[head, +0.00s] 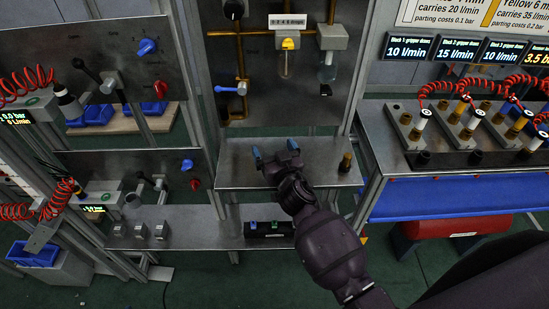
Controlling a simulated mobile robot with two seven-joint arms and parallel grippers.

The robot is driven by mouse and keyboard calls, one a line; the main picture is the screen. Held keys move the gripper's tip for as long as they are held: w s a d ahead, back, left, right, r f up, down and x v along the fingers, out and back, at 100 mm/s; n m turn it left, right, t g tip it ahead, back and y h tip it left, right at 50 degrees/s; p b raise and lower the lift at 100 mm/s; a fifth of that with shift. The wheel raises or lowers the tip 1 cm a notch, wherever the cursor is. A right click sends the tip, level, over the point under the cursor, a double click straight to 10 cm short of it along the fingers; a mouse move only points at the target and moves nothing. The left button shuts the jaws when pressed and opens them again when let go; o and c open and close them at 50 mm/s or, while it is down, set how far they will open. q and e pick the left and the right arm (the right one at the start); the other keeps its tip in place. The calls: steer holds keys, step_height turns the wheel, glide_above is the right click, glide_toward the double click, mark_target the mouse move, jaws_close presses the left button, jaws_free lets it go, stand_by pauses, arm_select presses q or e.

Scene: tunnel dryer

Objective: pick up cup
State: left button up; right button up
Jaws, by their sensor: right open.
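My right gripper (275,154) is open, its two blue-tipped fingers spread over the grey metal shelf (235,176) in the middle of the head view. Nothing shows between the fingers. A small brass fitting with a dark base (345,162) stands on the same shelf, right of the gripper and apart from it. No object is clearly recognisable as the cup. My left gripper is not in view.
A black holder with blue and green pieces (268,230) sits on the lower shelf, with small grey blocks (140,231) to its left. A rack of brass fittings with red coiled hoses (465,130) stands right. A blue-handled valve (231,89) sticks out above the shelf.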

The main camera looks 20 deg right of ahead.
steer(key=shift+c, duration=0.3)
steer(key=c, duration=0.9)
steer(key=shift+s, duration=0.15)
